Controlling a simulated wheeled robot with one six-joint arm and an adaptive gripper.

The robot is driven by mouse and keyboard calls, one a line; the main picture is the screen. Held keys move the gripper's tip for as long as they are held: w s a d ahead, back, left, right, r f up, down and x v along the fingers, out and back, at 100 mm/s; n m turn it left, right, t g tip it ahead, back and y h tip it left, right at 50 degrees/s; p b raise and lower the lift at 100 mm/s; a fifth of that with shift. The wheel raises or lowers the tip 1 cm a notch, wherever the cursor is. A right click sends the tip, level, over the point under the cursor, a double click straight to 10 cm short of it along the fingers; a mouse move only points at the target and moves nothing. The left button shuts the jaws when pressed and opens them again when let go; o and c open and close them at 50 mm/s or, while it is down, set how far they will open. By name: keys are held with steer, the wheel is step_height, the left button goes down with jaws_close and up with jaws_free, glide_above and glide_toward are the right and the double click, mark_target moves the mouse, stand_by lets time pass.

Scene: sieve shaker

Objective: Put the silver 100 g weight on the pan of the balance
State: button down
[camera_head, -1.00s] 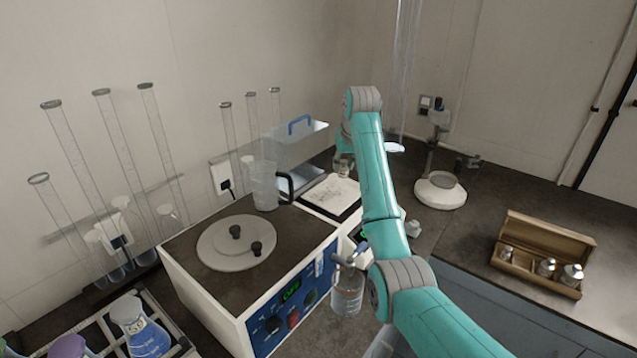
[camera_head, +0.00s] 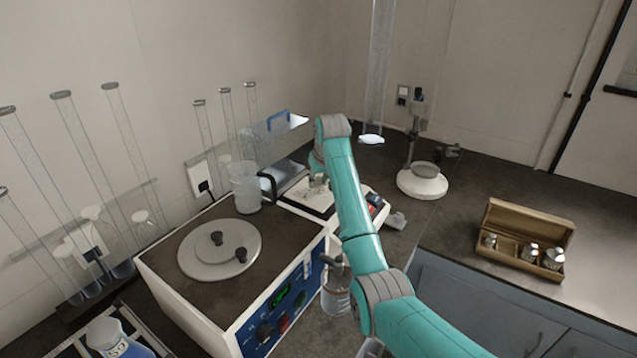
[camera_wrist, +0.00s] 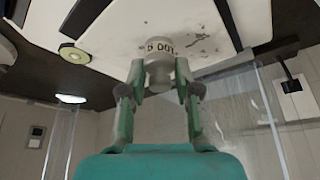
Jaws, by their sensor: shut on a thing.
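My gripper (camera_head: 318,182) is low over the pan of the balance, with the arm reaching in from the lower right. In the wrist view, my gripper (camera_wrist: 159,82) is shut on the silver weight (camera_wrist: 158,50), its fingers on either side. Dark marking shows on the weight, but I cannot read it surely. The balance's white, speckled pan (camera_wrist: 215,32) is right behind the weight; it also shows in the head view (camera_head: 305,199). I cannot tell whether the weight touches the pan. In the head view the weight is small and partly hidden by the arm.
A glass-sided cover with a blue handle (camera_head: 277,121) stands behind the balance. A sieve shaker (camera_head: 235,290) and glass beaker (camera_head: 246,187) are to the left. A bottle (camera_head: 336,293) is in front. An open wooden box (camera_head: 508,221) with several weights lies right, past a white-based stand (camera_head: 422,184).

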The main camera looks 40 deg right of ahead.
steer(key=shift+f, duration=0.35)
steer(key=shift+f, duration=0.15)
steer(key=c, duration=0.8)
jaws_free()
steer(key=v, duration=1.2)
